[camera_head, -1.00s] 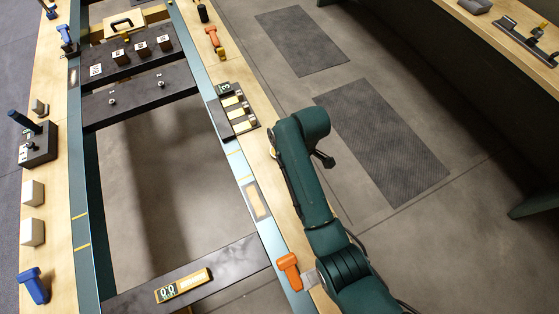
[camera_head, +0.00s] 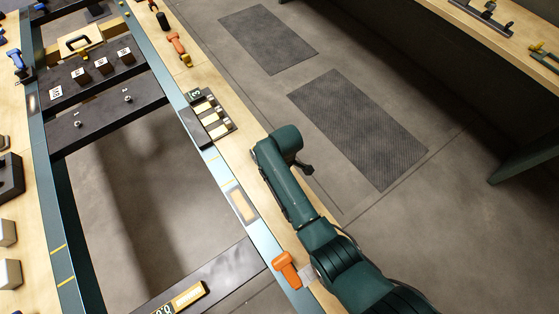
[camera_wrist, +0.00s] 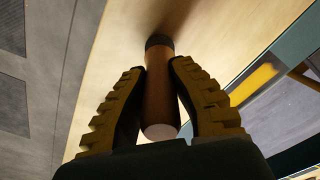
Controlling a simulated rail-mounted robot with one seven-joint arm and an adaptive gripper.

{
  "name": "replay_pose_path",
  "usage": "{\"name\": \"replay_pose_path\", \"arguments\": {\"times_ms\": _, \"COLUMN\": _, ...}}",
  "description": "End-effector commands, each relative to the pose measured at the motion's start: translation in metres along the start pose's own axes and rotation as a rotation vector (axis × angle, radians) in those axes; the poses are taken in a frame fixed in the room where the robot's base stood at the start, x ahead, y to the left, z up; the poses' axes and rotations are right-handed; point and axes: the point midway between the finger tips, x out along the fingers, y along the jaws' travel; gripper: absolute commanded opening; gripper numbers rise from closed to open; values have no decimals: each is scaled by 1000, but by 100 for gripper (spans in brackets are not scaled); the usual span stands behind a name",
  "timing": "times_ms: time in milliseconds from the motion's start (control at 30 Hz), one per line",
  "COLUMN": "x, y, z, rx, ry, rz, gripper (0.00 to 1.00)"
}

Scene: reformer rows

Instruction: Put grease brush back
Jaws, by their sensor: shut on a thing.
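In the wrist view, my gripper (camera_wrist: 158,68) is shut on a brown cylindrical handle (camera_wrist: 160,105) with a dark collar at its far end. I take this to be the grease brush; its bristles are not visible. The handle stands out between the two ridged fingers, with its round end toward the camera. Pale wood of a long board lies behind it; whether the brush touches the wood I cannot tell. In the head view my green arm hides most of the gripper and the brush does not show clearly.
An orange-handled tool (camera_head: 286,268) lies on the rail beside my arm. A dark tray with pale blocks (camera_head: 208,117) sits farther up the wooden rail. Another orange-handled tool (camera_head: 177,43) and a dark cylinder (camera_head: 162,20) lie beyond. Dark mats (camera_head: 358,128) cover the floor at right.

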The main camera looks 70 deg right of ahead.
Motion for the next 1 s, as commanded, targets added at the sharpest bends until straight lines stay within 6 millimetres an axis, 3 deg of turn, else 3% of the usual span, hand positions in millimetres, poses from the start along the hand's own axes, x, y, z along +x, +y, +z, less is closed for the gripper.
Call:
{"name": "replay_pose_path", "arguments": {"times_ms": 33, "x": 1, "y": 0, "z": 0, "rx": 0, "ry": 0, "rz": 0, "gripper": 26}}
{"name": "replay_pose_path", "arguments": {"times_ms": 133, "x": 1, "y": 0, "z": 0, "rx": 0, "ry": 0, "rz": 0, "gripper": 43}}
{"name": "replay_pose_path", "arguments": {"times_ms": 467, "x": -5, "y": 0, "z": 0, "rx": 0, "ry": 0, "rz": 0, "gripper": 43}}
{"name": "replay_pose_path", "arguments": {"times_ms": 567, "x": -20, "y": 1, "z": -1, "rx": 0, "ry": 2, "rz": 3, "gripper": 43}}
{"name": "replay_pose_path", "arguments": {"times_ms": 900, "x": -101, "y": 1, "z": -1, "rx": 0, "ry": 2, "rz": 3, "gripper": 43}}
{"name": "replay_pose_path", "arguments": {"times_ms": 1000, "x": -115, "y": 1, "z": -1, "rx": 0, "ry": 1, "rz": 1, "gripper": 43}}
